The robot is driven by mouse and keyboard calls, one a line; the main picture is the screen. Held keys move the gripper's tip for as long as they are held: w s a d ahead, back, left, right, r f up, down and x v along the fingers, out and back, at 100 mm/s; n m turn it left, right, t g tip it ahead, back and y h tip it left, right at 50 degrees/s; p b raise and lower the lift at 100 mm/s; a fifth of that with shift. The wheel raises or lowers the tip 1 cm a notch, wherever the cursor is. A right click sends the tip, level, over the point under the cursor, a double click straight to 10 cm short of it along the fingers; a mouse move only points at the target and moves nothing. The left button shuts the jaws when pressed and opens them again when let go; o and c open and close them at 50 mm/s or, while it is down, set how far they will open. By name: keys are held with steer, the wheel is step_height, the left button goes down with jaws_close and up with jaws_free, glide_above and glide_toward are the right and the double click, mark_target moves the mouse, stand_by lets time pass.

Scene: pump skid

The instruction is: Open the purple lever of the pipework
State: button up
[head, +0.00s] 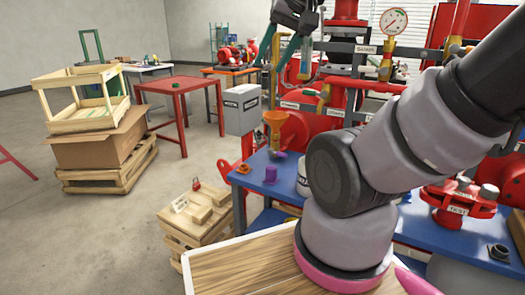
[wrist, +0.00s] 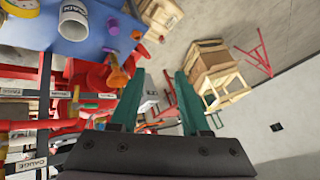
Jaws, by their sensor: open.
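My gripper (head: 273,60) is at the top of the head view, in front of and left of the red pipework (head: 345,90). Its teal fingers are apart and empty; they also show in the wrist view (wrist: 160,76). A small purple piece (head: 271,174) lies on the blue bench (head: 255,184); a purple piece (wrist: 113,27) also shows on the bench in the wrist view. My arm hides part of the pipework.
A gauge (head: 393,21) tops the pipework. An orange funnel (head: 275,118) and a grey box (head: 241,109) stand left of it. A white drain cup (wrist: 73,20) is on the bench.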

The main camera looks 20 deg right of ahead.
steer(key=c, duration=0.5)
steer(key=shift+w+f, duration=0.1)
steer(key=shift+w, duration=0.05)
jaws_close()
steer(key=w+d+f+m+g+y, duration=0.25)
steer(key=w+d+f+m, duration=0.25)
steer(key=w+f+m, duration=0.25)
steer(key=w+d+f+m+g+y, duration=0.2)
steer(key=w+d+f+m+y, duration=0.3)
steer(key=w+f, duration=0.4)
steer(key=w+d+f+m+t, duration=0.1)
steer(key=d+f+m+t, duration=0.1)
steer(key=d+f+m, duration=0.3)
steer(key=w+d+f+m+t, duration=0.1)
steer(key=d+f+m+t, duration=0.2)
steer(key=f, duration=0.8)
steer(key=w+d+f+m+t+y, duration=0.1)
steer(key=d+f+m+t, duration=0.1)
steer(key=d+f+m, duration=0.5)
steer(key=shift+w+d+f+m, duration=0.2)
steer(key=shift+d+f, duration=0.05)
steer(key=shift+d, duration=0.15)
steer(key=shift+w+d+f+m, duration=0.15)
steer(key=shift+w+d+f, duration=0.1)
steer(key=shift+d, duration=0.15)
